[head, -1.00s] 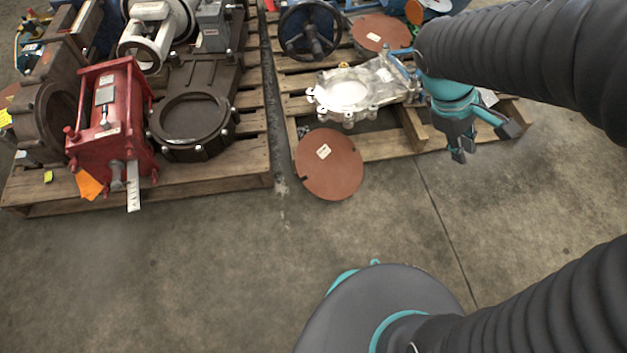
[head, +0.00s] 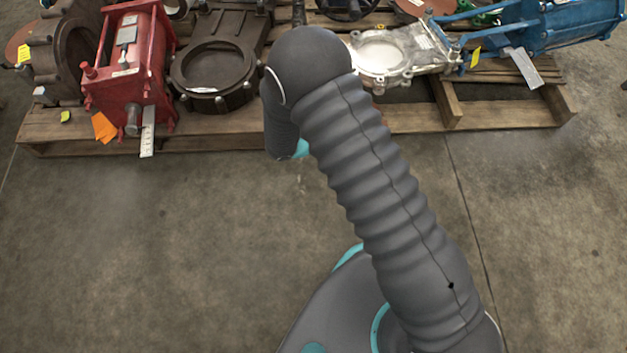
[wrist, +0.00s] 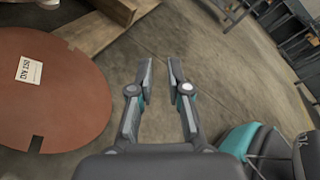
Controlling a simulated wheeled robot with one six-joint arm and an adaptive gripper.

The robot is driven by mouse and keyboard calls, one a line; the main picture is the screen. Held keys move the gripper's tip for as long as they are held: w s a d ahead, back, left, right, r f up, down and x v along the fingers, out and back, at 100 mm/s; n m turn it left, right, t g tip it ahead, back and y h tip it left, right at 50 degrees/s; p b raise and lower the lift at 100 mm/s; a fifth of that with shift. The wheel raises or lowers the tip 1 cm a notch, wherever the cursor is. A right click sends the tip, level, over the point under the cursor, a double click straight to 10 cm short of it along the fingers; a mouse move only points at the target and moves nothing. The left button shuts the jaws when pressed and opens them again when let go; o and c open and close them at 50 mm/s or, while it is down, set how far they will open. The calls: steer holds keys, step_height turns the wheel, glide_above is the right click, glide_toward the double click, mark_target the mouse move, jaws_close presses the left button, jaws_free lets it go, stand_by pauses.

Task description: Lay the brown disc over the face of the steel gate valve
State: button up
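The brown disc (wrist: 60,105) fills the left of the wrist view. It has a white label and a small notch in its lower edge. My arm hides the gripper in the head view.
A red actuator (head: 130,70) and a dark round-mouthed valve (head: 215,98) stand on the left pallet. A blue actuator (head: 560,30) with a hanging tag lies right of the steel valve. The concrete floor (head: 190,240) in front is clear.

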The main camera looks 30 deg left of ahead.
steer(key=s+a+f+n+t+y, duration=0.2)
steer(key=s+a+f+n, duration=0.1)
steer(key=f, duration=0.3)
steer(key=s+a+f+n+t+y+b, duration=0.1)
steer(key=s+a+f+n+t+y, duration=0.1)
steer(key=f+n, duration=0.3)
steer(key=s+a+f+n+t+y+b, duration=0.1)
steer(key=s+a+f+n+t+y, duration=0.1)
steer(key=f, duration=0.7)
steer(key=shift+s+a+n+y, duration=0.8)
steer(key=shift+s+a+n, duration=0.15)
steer(key=shift+s+n, duration=0.35)
steer(key=shift+f+n, duration=0.25)
steer(key=shift+n, duration=0.05)
steer(key=shift+w+d, duration=0.15)
steer(key=shift+w, duration=1)
steer(key=shift+w+d, duration=0.15)
steer(key=shift+w, duration=1)
steer(key=shift+w+d+b, duration=0.15)
steer(key=shift+w+b, duration=0.15)
steer(key=shift+w, duration=0.7)
steer(key=shift+w+d, duration=0.15)
steer(key=shift+w, duration=0.9)
